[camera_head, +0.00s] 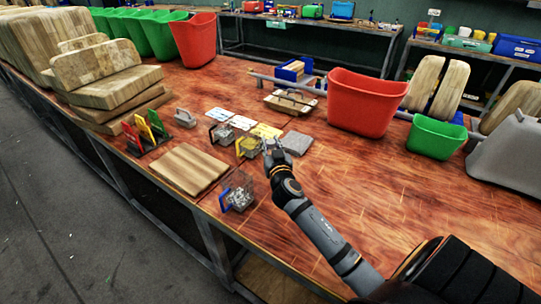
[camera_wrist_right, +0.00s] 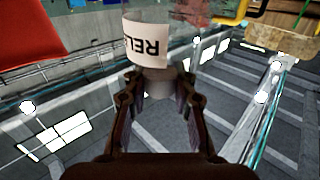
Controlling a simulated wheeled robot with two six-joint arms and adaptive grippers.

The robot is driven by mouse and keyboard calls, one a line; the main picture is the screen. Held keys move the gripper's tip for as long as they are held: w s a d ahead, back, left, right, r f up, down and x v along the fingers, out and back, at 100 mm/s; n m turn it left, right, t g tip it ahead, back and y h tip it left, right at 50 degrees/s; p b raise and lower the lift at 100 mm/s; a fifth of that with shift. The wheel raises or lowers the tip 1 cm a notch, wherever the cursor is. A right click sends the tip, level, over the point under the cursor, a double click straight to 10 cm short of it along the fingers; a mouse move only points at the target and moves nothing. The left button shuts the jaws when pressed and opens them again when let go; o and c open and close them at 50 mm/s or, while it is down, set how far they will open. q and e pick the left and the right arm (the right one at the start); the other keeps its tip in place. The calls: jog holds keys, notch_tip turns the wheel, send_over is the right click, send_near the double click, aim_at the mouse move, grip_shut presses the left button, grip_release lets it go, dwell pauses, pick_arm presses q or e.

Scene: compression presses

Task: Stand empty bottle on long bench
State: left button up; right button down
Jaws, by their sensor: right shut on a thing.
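My right gripper (camera_head: 274,150) is over the long bench (camera_head: 400,190), beside the small items in its middle. In the right wrist view my right gripper (camera_wrist_right: 158,98) is shut on a clear bottle with a white label (camera_wrist_right: 145,43). Its fingers are at the pale neck or cap (camera_wrist_right: 155,82); the label lettering appears upside down there. In the head view the bottle is too small and clear to make out, so I cannot tell whether its base touches the bench. My left gripper is not in view.
Clear boxes with blue (camera_head: 237,200) and yellow frames stand near the gripper. A wooden board (camera_head: 188,169) and a grey pad (camera_head: 297,142) lie close by. A red bin (camera_head: 366,101) and a green bin (camera_head: 435,136) stand right. The bench's right front is bare.

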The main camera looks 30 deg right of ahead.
jog(key=f, duration=0.3)
jog(key=shift+s+a+f+b, duration=0.1)
jog(key=shift+s+b, duration=0.1)
jog(key=shift+b, duration=0.2)
jog(key=shift+w+f, duration=0.1)
jog(key=shift+f, duration=0.1)
jog(key=c, duration=1.1)
grip_release()
jog(key=b+v, duration=0.2)
jog(key=v, duration=1)
